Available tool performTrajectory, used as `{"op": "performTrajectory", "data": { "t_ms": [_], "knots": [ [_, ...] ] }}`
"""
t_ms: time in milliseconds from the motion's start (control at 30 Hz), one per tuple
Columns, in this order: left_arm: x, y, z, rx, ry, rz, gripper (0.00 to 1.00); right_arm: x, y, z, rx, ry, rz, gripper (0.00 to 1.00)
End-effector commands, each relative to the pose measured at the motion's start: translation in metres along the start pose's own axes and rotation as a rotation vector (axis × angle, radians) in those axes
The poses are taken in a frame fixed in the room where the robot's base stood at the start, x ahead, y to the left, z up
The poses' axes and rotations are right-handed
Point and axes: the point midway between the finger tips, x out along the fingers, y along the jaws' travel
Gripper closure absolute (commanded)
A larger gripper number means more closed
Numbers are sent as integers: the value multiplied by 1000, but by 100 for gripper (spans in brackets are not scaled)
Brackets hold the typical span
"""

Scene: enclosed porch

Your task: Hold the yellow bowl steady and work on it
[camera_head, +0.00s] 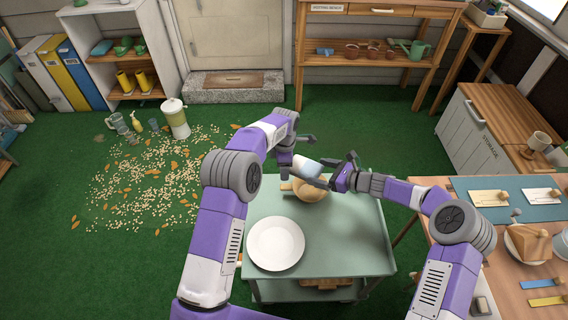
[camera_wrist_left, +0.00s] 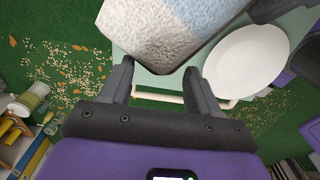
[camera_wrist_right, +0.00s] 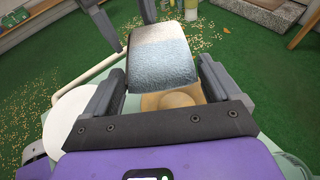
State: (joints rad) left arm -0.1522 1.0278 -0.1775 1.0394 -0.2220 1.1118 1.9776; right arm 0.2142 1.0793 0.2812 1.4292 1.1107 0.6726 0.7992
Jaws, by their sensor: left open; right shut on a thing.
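A yellowish tan bowl (camera_head: 312,194) sits on the green top of a small cart (camera_head: 340,235), partly hidden by my grippers and the block above it; part of it shows in the right wrist view (camera_wrist_right: 178,99). My right gripper (camera_head: 334,176) is shut on a white and light-blue block with a rough, towel-like surface (camera_head: 306,167), held above the bowl. The block fills the space between the fingers in the right wrist view (camera_wrist_right: 162,62). My left gripper (camera_wrist_left: 157,72) is open and empty, its fingertips close to the white part of the block (camera_wrist_left: 150,40). I cannot tell whether they touch.
A white plate (camera_head: 275,243) lies on the cart's near left. Spilled pale bits and orange leaves (camera_head: 150,180) cover the floor at left, near a lidded jug (camera_head: 175,118). A wooden table (camera_head: 520,270) with tags and a bowl stands at right. Green floor between is clear.

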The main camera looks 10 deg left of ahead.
Motion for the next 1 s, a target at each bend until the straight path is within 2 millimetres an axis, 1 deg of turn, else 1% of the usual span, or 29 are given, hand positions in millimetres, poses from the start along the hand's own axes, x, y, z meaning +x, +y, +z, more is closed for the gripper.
{"op": "performTrajectory", "data": {
  "t_ms": [33, 333, 400, 433, 467, 500, 700, 967, 1000],
  "knots": [
    [10, -1, 0, 0, 1, -4, 38, 0, 0, 0, 0, 0, 0, 44],
    [68, -1, 0, 1, 0, -3, 38, 0, 0, 0, 0, -1, 0, 44],
    [80, -1, -1, 2, 0, -4, 38, 0, 0, 1, 0, -3, 1, 56],
    [84, -1, -1, 2, 0, -4, 38, 0, 0, 2, 0, -4, 1, 55],
    [88, -1, -1, 2, 1, -4, 38, 0, 0, 2, 0, -5, 1, 63],
    [94, -2, -1, 3, 2, -5, 38, 0, 0, 3, 0, -6, 0, 69],
    [108, -2, -2, 2, 4, -6, 38, 0, -1, 6, -1, -13, 0, 69],
    [110, -3, -2, 2, 4, -8, 38, 0, -1, 8, -1, -15, -1, 70],
    [110, -3, -2, 3, 4, -9, 40, 0, -1, 8, -1, -15, -1, 70]
  ]
}}
